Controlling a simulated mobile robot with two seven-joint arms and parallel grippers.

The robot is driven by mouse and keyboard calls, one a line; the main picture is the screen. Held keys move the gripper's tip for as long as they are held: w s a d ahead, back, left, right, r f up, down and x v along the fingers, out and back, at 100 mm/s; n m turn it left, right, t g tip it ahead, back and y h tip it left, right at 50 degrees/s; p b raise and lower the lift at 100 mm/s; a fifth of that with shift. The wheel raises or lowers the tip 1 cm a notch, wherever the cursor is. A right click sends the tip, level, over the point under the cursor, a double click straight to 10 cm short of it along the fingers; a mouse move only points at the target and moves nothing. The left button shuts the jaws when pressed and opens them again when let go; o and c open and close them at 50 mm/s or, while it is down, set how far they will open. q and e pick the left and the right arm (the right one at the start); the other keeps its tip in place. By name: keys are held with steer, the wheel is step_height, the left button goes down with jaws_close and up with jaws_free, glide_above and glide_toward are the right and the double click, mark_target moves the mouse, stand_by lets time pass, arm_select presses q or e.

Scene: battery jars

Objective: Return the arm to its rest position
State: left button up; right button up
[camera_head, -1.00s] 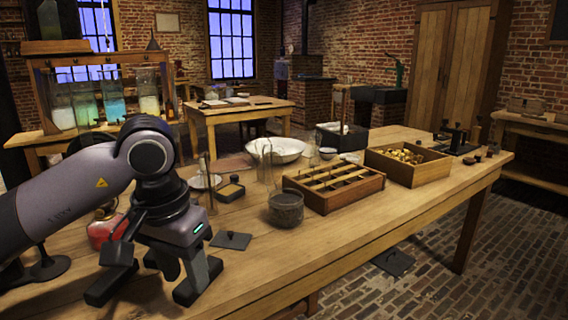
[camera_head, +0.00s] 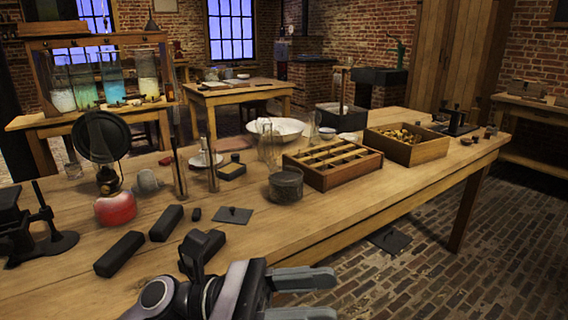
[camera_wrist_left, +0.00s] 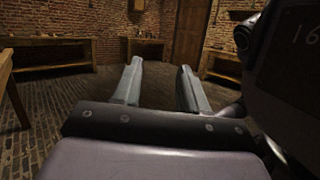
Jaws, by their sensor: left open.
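My left gripper (camera_head: 322,295) is at the bottom of the head view, low in front of the table's near edge. Its fingers point right, spread apart. In the left wrist view the two grey fingers (camera_wrist_left: 160,85) stand wide apart, with only brick floor and distant furniture beyond them. My left gripper is empty and touches nothing that I can see. My left forearm is cut off by the lower frame edge. My right gripper is in neither view.
Brick floor (camera_head: 430,270) lies open at the right.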

arm_select(q)
steer(key=w+a+f+m+t+y, duration=0.35)
steer(key=m+t, duration=0.35)
steer(key=m, duration=0.4)
steer(key=w+a+f+m+t+y, duration=0.2)
steer(key=a+f+m+t+y, duration=0.4)
steer(key=m, duration=0.6)
steer(key=w+a+f+m+t+y, duration=0.1)
steer(key=w+a+f+m+t, duration=0.2)
steer(key=m+t, duration=0.7)
steer(key=s+a+f+n+g+y, duration=0.45)
steer(key=s+f+n, duration=0.3)
steer(key=f, duration=0.45)
steer(key=s+a+f+n+g+y, duration=0.3)
steer(key=s+a+f+n+g, duration=0.2)
steer(key=s+f+n, duration=0.45)
step_height(320, 180, up, 10)
steer(key=w+a+m+p, duration=0.1)
steer(key=w+p, duration=0.1)
steer(key=p, duration=1.1)
steer(key=shift+a+m+y+p, duration=0.15)
steer(key=shift+m+y+p, duration=0.25)
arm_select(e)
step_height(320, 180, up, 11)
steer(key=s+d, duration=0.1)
